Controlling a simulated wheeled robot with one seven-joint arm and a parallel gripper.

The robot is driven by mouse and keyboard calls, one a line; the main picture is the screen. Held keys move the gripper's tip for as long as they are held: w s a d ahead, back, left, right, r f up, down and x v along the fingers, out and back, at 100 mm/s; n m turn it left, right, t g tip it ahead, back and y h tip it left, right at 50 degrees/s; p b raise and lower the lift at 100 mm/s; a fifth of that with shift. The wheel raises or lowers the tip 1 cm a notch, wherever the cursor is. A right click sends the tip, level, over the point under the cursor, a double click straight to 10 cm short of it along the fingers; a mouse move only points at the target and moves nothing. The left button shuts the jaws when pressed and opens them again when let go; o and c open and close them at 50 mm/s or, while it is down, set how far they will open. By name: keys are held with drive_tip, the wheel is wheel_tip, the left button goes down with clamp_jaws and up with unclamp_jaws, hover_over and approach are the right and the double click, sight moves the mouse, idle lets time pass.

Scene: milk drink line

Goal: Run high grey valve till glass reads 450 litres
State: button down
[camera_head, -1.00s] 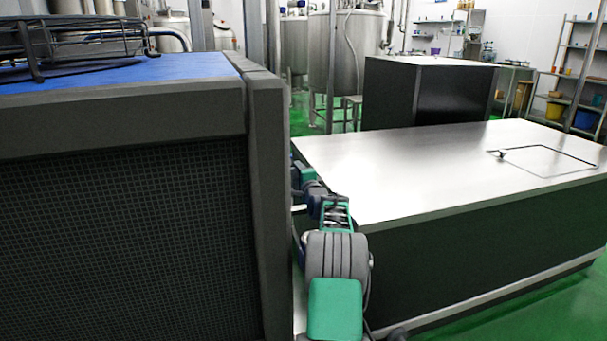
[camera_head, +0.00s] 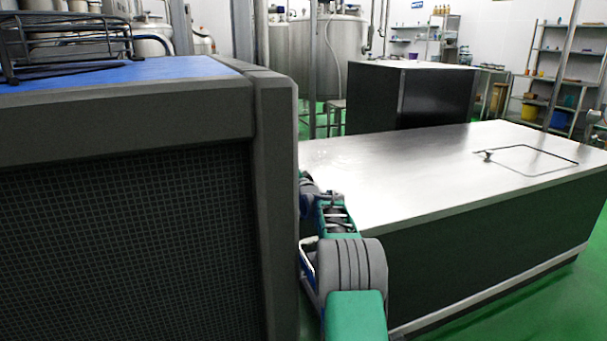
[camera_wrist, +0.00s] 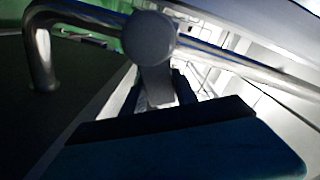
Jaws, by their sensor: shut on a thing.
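A grey handle with a round end (camera_wrist: 150,38) and a flat stem shows in the wrist view, in front of a metal rail. My gripper (camera_wrist: 157,95) has its dark fingers on either side of the stem and is shut on it. I cannot tell from this close view whether it is the high grey valve. In the head view my arm reaches forward along the dark cabinet's right edge, and the gripper is hidden. No litre glass or reading can be made out.
A dark mesh-fronted cabinet (camera_head: 130,230) with a blue top fills the left. A wire rack (camera_head: 70,40) stands on it. A long steel-topped counter (camera_head: 420,170) lies right of my arm. A dark block (camera_head: 410,95), a steel tank (camera_head: 325,55) and shelves (camera_head: 565,75) stand behind.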

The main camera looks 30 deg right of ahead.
drive_tip(key=shift+f, duration=0.2)
drive_tip(key=c, duration=1)
unclamp_jaws()
drive_tip(key=shift+r, duration=0.15)
drive_tip(key=shift+o, duration=0.2)
drive_tip(key=s+a+p, duration=0.1)
drive_tip(key=s, duration=0.6)
drive_tip(key=shift+s+a, duration=0.2)
drive_tip(key=shift+s, duration=0.15)
